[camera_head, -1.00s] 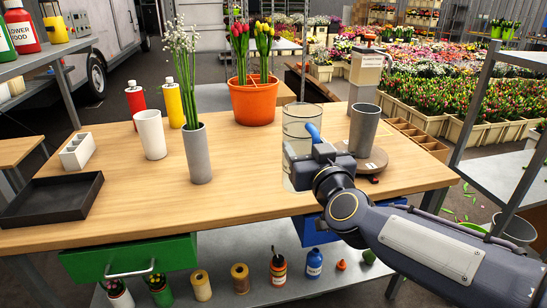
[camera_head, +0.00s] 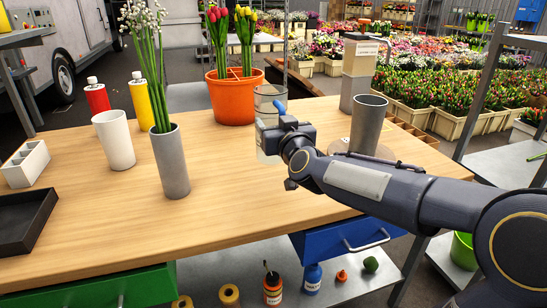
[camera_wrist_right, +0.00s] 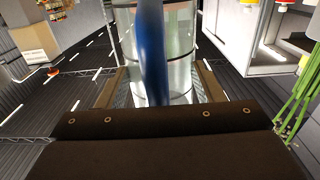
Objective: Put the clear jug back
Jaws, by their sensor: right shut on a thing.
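The clear jug (camera_head: 266,143) has a blue handle (camera_head: 280,106) and is upright at the middle of the wooden table, in front of and to the right of the orange pot. My right gripper (camera_head: 284,124) is shut on it from its right, handle side. In the right wrist view the clear jug (camera_wrist_right: 182,50) stands between the fingers, with the blue handle nearest the camera. Part of the jug is hidden behind the gripper. I cannot tell whether its base touches the table. My left gripper is not in view.
A grey vase (camera_head: 369,124) stands on a round board right of the jug. A labelled dispenser (camera_head: 362,60) is behind it. The orange pot (camera_head: 236,100) of tulips is behind left. A grey vase (camera_head: 171,165) with white flowers stands left. The front middle table (camera_head: 240,190) is clear.

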